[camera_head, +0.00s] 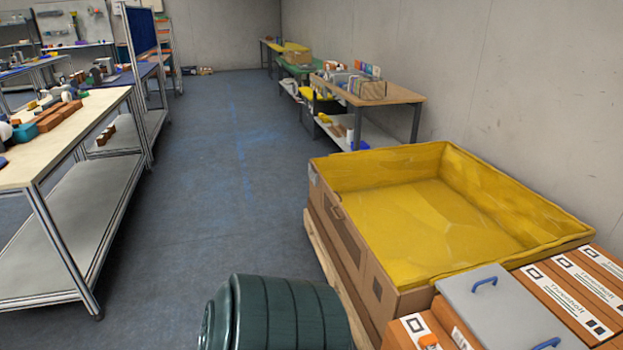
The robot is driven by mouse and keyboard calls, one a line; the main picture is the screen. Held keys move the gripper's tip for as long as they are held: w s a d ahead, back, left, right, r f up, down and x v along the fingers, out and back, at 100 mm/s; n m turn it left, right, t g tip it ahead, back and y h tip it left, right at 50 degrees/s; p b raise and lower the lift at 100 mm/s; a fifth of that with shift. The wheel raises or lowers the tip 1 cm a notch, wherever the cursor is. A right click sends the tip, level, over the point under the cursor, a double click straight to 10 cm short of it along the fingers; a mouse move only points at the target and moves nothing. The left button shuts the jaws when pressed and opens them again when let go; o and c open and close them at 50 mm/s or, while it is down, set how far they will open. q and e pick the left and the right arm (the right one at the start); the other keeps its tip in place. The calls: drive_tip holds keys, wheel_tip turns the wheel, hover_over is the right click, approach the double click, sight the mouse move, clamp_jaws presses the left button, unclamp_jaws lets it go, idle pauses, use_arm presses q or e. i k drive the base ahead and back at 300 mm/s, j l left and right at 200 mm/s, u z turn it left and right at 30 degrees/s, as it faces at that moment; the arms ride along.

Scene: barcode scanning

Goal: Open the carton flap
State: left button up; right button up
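A large cardboard carton (352,242) stands on a wooden pallet at the right. Its top is open and a yellow liner (420,222) covers its inside and hangs over the rim. The carton looks empty. Several smaller brown cartons with white labels (570,294) lie at the lower right, partly cut off by the frame edge. I cannot tell which carton the task means, and no raised flap shows on any of them. Neither of my grippers is in view.
A grey panel with blue handles (492,308) lies on the small cartons. A dark green ribbed drum (285,312) stands at the bottom centre. A workbench (75,125) is at the left, more tables (395,95) along the right wall. The floor between is clear.

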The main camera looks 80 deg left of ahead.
sight(356, 247)
drive_tip(key=u, duration=2.3)
drive_tip(key=i+j+z, duration=0.15)
drive_tip(key=z, duration=0.35)
drive_tip(key=i+j+z, duration=0.1)
drive_tip(key=z, duration=0.35)
drive_tip(key=i+j+z, duration=0.1)
drive_tip(key=j, duration=0.35)
drive_tip(key=i+j+z, duration=0.1)
drive_tip(key=j, duration=0.35)
drive_tip(key=i+j+z, duration=0.1)
drive_tip(key=j, duration=0.35)
drive_tip(key=i+j+z, duration=0.1)
drive_tip(key=j, duration=0.35)
drive_tip(key=i, duration=0.05)
